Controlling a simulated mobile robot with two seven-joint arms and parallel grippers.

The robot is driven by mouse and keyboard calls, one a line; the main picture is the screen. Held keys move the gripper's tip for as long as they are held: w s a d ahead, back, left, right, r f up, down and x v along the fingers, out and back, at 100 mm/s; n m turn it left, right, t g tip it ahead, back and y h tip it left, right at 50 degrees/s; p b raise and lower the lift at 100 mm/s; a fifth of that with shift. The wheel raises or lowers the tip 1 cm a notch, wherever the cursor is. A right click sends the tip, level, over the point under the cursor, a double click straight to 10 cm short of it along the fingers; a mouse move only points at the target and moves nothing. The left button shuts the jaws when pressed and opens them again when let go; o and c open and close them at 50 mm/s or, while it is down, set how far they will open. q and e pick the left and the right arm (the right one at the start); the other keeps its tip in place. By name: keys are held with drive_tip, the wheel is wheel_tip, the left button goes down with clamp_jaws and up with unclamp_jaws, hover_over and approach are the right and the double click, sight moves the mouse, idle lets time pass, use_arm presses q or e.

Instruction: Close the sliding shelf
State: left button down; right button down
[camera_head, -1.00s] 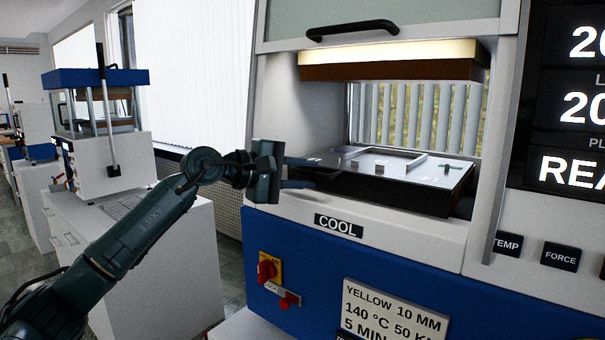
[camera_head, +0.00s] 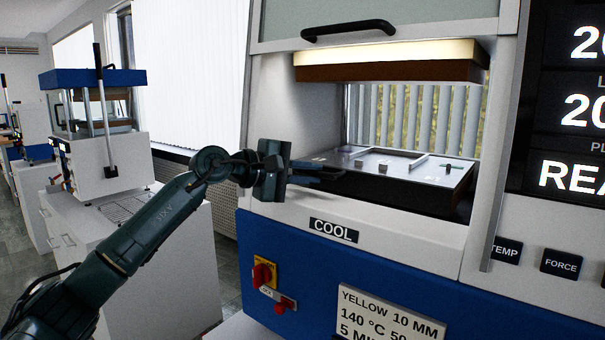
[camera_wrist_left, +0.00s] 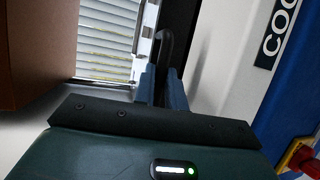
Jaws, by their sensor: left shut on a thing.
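The sliding shelf (camera_head: 400,194) is a dark, thick plate with a pale top inside the chamber of the large press. A square frame and small blocks sit on its top. My left gripper (camera_head: 335,174) is at the shelf's front left side. In the left wrist view its blue fingers (camera_wrist_left: 163,78) are shut on a dark curved handle (camera_wrist_left: 164,46). The fingers and arm hide part of the handle in the head view. My right gripper is in neither view.
The press's brown upper platen (camera_head: 390,71) hangs above the shelf. A raised door with a black handle (camera_head: 348,29) is above it. Below are the white ledge with the COOL label (camera_head: 333,230) and a red switch (camera_head: 263,274). A smaller press (camera_head: 98,130) stands at left.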

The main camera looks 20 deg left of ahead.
use_arm(q)
drive_tip(key=shift+w+d, duration=0.2)
drive_tip(key=shift+w, duration=0.4)
drive_tip(key=shift+s+a+r, duration=0.1)
drive_tip(key=shift+r, duration=0.05)
drive_tip(key=c, duration=1.9)
unclamp_jaws()
drive_tip(key=o, duration=0.4)
drive_tip(key=shift+o, duration=0.2)
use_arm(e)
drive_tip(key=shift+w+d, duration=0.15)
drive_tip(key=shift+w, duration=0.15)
